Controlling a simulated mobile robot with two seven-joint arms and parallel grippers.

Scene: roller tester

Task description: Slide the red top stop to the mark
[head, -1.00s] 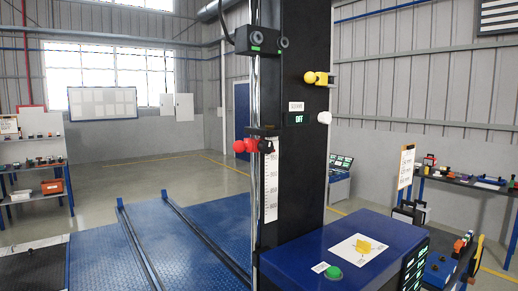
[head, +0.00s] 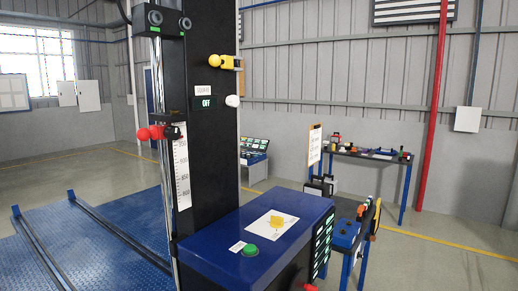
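The red top stop (head: 151,132) sits on the chrome rod at the left of the black column (head: 212,130), with red balls to its left and a dark clamp at the rod. A white scale strip (head: 182,173) with markings runs down the column just below and right of it. I cannot make out which line is the mark. A black head block (head: 165,20) with a green label caps the rod. Neither of my grippers is in view.
A blue cabinet (head: 215,245) with a green button (head: 250,250) stands at the column's foot. A yellow-knobbed lever (head: 225,62) and white knob (head: 233,101) stick out at the right. Blue ramps (head: 95,235) lie left; a workbench (head: 365,155) stands behind right.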

